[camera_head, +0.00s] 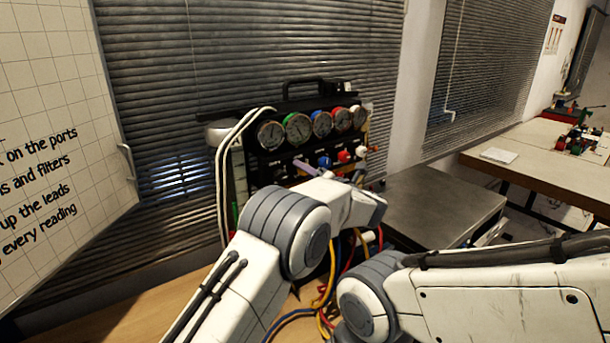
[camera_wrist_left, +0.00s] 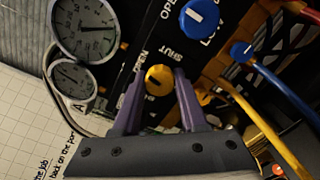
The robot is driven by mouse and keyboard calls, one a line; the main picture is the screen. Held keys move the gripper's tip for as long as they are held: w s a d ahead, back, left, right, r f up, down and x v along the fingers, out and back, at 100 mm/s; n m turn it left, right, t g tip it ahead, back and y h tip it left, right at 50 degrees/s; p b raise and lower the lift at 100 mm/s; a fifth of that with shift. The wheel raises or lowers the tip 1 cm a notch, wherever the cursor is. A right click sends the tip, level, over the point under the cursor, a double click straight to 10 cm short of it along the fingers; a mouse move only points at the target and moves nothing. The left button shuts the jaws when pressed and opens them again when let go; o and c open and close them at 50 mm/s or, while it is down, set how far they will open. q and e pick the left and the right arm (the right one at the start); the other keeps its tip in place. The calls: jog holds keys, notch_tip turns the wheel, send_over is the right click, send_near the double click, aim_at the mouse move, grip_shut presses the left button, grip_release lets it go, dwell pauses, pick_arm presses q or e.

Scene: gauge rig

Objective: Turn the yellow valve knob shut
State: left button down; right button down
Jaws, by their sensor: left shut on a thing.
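The yellow valve knob (camera_wrist_left: 159,79) is round with a dark mark on its face and sits on the black gauge panel (camera_wrist_left: 128,66). In the left wrist view my left gripper (camera_wrist_left: 157,84) has its two purple fingers on either side of it, shut on it. The lettering "OPEN" and "SHUT" stands beside it on the panel. In the head view my left gripper (camera_head: 304,168) reaches the panel's lower front, and the yellow knob is hidden there. My right arm shows at the lower right, but its gripper is out of view.
Several round gauges (camera_head: 321,123) line the panel's top. A blue knob (camera_wrist_left: 198,18) is near the yellow one; a red knob (camera_head: 344,156) sits further right. Coloured hoses (camera_head: 328,290) hang below. A metal-topped cabinet (camera_head: 440,205) stands to the right.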

pick_arm(q)
jog(key=m+b, duration=0.1)
jog(key=m, duration=0.1)
jog(key=shift+m, duration=0.4)
jog(key=m, duration=0.3)
jog(key=shift+d+m, duration=0.1)
jog(key=shift+m, duration=0.2)
jog(key=m+p, duration=0.1)
jog(key=m, duration=0.3)
jog(key=shift+r+m+p, duration=0.15)
jog(key=shift+m+p, duration=0.15)
jog(key=m+p, duration=0.2)
jog(key=m, duration=0.2)
jog(key=shift+m, duration=0.3)
jog(key=shift+c, duration=2.2)
grip_release()
jog(key=shift+s+d, duration=0.1)
